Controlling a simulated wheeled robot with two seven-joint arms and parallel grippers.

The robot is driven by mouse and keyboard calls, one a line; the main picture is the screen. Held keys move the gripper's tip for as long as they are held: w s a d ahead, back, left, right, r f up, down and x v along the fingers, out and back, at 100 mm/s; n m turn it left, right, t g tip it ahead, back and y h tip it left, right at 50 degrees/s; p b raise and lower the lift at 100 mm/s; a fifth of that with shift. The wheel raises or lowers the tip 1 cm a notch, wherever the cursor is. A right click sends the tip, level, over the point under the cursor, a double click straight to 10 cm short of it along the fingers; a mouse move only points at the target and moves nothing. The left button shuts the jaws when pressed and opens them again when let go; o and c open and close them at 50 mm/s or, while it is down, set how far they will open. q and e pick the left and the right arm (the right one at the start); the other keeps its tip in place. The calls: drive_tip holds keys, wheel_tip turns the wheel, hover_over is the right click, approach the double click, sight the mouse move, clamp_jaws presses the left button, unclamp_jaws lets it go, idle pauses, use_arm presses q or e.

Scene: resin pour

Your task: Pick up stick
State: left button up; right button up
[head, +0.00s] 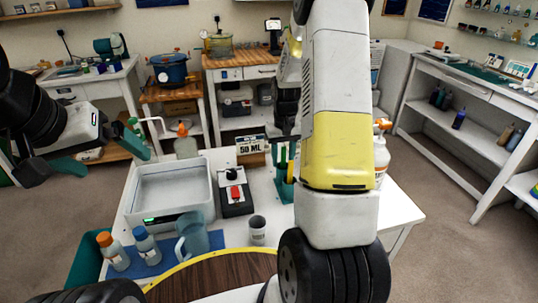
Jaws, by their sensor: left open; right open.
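I cannot make out a stick in the head view; my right arm covers part of the table. A small dark grey cup (257,231) stands upright near the front of the white table (345,222), with no stick visible in it. My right gripper (284,172) is at the back of the table, behind the cup, partly hidden by my own arm. Its teal fingers show, but whatever is between them is unclear.
A white open-topped box (127,206), a black device with a red part (236,197) and a "50 ML" sign (251,145) stand on the table. A bluish jug (192,238) and orange- and blue-capped bottles (117,255) (147,249) are front left.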

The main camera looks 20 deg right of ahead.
drive_tip(key=shift+f, duration=0.2)
clamp_jaws()
drive_tip(key=shift+r, duration=0.1)
